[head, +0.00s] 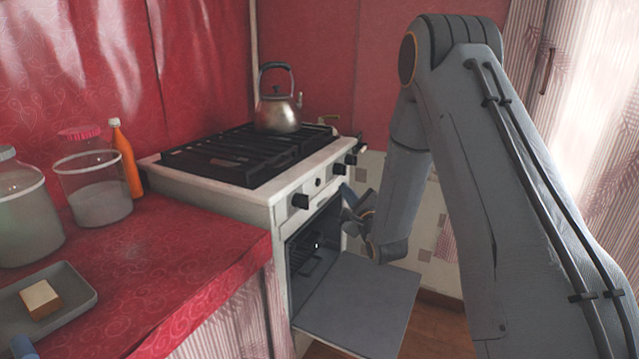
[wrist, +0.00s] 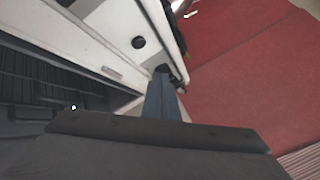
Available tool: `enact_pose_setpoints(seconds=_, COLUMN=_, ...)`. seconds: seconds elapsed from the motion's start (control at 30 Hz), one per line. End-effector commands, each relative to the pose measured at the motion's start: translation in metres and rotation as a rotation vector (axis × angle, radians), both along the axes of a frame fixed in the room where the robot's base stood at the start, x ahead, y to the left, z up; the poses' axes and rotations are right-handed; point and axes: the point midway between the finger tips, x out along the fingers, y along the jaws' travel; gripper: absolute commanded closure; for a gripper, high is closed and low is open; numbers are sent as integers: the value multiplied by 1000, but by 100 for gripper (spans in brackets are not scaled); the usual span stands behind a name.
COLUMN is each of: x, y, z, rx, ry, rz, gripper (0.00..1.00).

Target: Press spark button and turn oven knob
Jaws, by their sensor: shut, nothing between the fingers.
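The white stove's front panel carries a large black knob (head: 300,201) at its left end and a small dark round button (head: 318,181) beside it. Several more black knobs (head: 339,169) sit toward the right end. My gripper (head: 346,190) is shut and empty, just in front of and below the right-hand knobs. In the wrist view its closed fingers (wrist: 161,80) point at the panel, with a dark knob partly hidden right by the tips. Another round dark control (wrist: 138,42) shows on the panel there. Whether the fingertips touch anything I cannot tell.
The oven door (head: 358,305) hangs open and flat below my gripper, with a rack inside the oven. A kettle (head: 278,110) stands on the black grates. Jars (head: 95,190), an orange bottle (head: 126,160) and a soap dish (head: 75,305) are on the red counter at left.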

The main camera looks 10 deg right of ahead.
Motion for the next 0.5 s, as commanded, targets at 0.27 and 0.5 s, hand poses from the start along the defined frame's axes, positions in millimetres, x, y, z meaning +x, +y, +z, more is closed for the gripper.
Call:
enact_pose_setpoints(seconds=0.27, x=-1, y=2, z=3, rx=-86, ry=-15, rz=22, gripper=72)
enact_pose_setpoints(seconds=0.5, x=-13, y=19, z=12, rx=-595, ry=-155, rz=158, gripper=72)
